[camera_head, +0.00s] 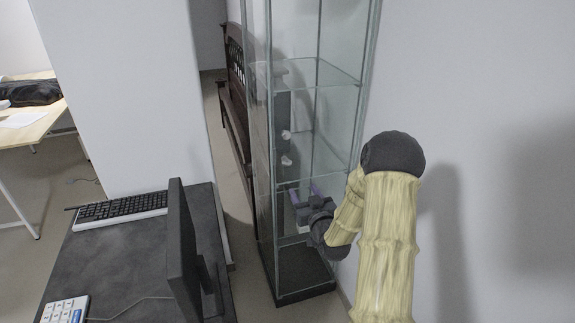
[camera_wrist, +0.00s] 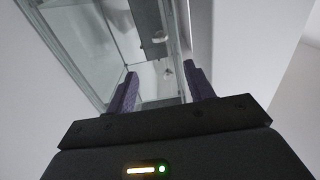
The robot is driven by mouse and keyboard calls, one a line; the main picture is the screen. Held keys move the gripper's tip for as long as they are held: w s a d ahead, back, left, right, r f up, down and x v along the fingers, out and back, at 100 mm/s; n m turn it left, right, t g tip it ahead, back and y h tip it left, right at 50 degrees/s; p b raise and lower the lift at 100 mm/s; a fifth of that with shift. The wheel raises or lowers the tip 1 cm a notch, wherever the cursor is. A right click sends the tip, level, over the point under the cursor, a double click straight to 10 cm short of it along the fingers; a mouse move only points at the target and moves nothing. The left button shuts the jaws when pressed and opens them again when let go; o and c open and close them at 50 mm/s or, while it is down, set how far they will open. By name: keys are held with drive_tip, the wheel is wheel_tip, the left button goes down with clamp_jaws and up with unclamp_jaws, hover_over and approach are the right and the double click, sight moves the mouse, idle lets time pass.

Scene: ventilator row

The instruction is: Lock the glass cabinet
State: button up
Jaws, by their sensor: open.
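The glass cabinet (camera_head: 318,72) stands tall against the right wall, with clear panes, thin metal edges, a glass shelf and a black base. A dark upright panel (camera_head: 282,110) with small pale knobs (camera_head: 287,160) shows at or behind its glass; I cannot tell which. Contact with the glass cannot be told.
A dark desk (camera_head: 120,255) with a monitor (camera_head: 186,250), a keyboard (camera_head: 120,209) and a white keypad (camera_head: 64,310) stands at left front. A dark wooden bench (camera_head: 236,95) stands behind the cabinet. The white wall (camera_head: 490,120) is close on the right.

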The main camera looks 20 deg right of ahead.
sight(287, 162)
drive_tip(key=w+p, duration=0.1)
drive_tip(key=w, duration=0.4)
drive_tip(key=w+p, duration=0.1)
drive_tip(key=w, duration=0.5)
drive_tip(key=w+p, duration=0.1)
drive_tip(key=w, duration=0.5)
drive_tip(key=shift+w+d+p, duration=0.2)
drive_tip(key=shift+d+p, duration=0.1)
drive_tip(key=shift+p, duration=0.05)
drive_tip(key=c, duration=1)
